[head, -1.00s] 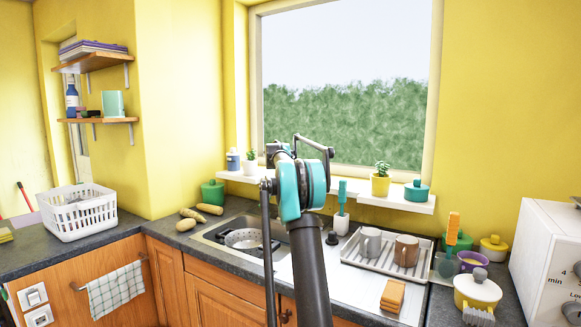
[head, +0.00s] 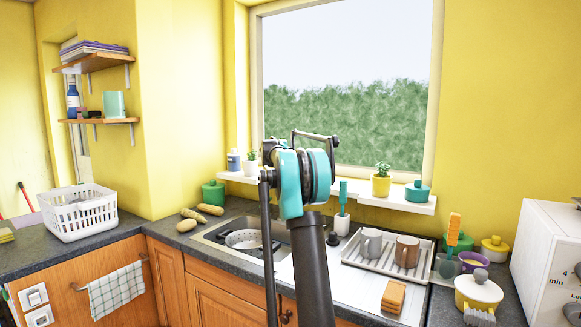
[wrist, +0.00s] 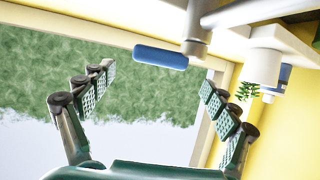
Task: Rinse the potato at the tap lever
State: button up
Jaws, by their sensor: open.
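Several brown potatoes (head: 187,225) lie on the dark counter left of the sink (head: 222,246). In the wrist view, which is turned over, a blue bar (wrist: 160,57), likely the tap lever, sits beside a grey metal tap (wrist: 195,38). My gripper (wrist: 155,88) is open and empty, its two jointed fingers wide apart. The blue bar appears between and beyond the fingertips, with no visible contact. In the head view, my arm hides the tap and most of the gripper.
A colander (head: 243,239) stands in the sink. The windowsill (head: 350,196) holds potted plants and a teal pot. A dish rack (head: 350,255) with two mugs stands right of the sink. A sponge (head: 393,296) lies at the front. A white basket (head: 80,214) stands on the left counter.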

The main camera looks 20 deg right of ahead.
jog(key=v, duration=0.6)
jog(key=shift+s, duration=0.25)
jog(key=shift+a, duration=0.15)
